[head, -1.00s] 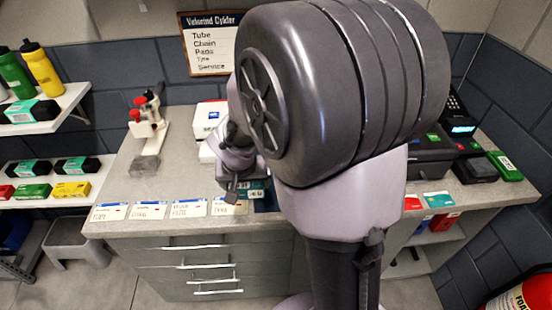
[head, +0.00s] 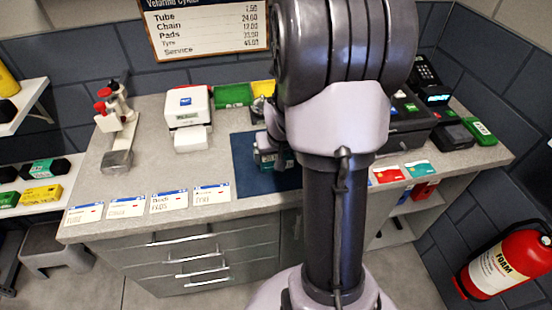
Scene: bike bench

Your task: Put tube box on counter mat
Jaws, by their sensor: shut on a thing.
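The counter mat (head: 243,180) is a flat dark blue mat on the grey counter, partly hidden behind my arm. My gripper (head: 267,147) is low over the mat, shut on the tube box (head: 264,157), a small dark box with a teal and white label. The arm and gripper hide much of the box. I cannot tell whether its underside touches the mat.
A white printer (head: 187,106) stands left of the mat, with a green box (head: 233,95) behind. Price cards (head: 168,201) line the front edge. A card terminal (head: 453,135) and green box (head: 481,131) stand at right. A red extinguisher (head: 505,262) is at lower right.

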